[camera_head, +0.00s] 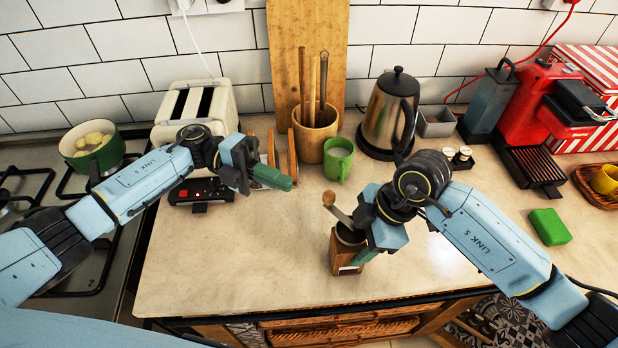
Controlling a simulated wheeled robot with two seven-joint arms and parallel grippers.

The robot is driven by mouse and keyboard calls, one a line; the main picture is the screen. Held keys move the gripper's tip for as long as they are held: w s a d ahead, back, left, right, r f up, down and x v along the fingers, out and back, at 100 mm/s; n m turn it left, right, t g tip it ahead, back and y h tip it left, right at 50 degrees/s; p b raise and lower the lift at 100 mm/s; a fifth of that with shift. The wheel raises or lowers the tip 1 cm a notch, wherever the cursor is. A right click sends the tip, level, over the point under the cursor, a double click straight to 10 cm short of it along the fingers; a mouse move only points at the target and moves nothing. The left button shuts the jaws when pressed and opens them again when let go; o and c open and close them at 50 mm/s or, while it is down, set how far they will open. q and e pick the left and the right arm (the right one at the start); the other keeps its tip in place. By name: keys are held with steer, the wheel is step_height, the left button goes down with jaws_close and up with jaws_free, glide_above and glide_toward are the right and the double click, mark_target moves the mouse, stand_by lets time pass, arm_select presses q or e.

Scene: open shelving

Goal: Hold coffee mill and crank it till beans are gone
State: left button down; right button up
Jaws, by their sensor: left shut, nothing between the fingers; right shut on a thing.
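The coffee mill (340,243) stands on the worktop near its front edge, with a wooden body and a dark top. Its crank (340,215) points up and left, ending in a round wooden knob (329,198). My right gripper (364,256) is shut on the coffee mill's body from the right side. My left gripper (289,184) is shut and empty, up and left of the knob and apart from it. The beans cannot be made out; the mill's inside is too dark and small.
A green mug (338,160), a utensil pot (314,140) and a kettle (388,118) stand behind the mill. A toaster (195,108) is behind my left arm. A green sponge (549,227) lies at right. The worktop left of the mill is clear.

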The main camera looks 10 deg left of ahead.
arm_select(q)
steer(key=w+d+r+n+g+y, duration=0.1)
steer(key=w+d+r+g+y, duration=0.25)
steer(key=d+y, duration=0.5)
steer(key=w+a+r+n+t+y, duration=0.35)
steer(key=w+r+n+y, duration=0.2)
steer(key=w+y, duration=0.2)
steer(key=s+d+f, duration=0.3)
steer(key=s+f, duration=0.5)
steer(key=shift+d+f+t, duration=0.15)
steer(key=shift+d+t, duration=0.05)
steer(key=shift+t, duration=0.1)
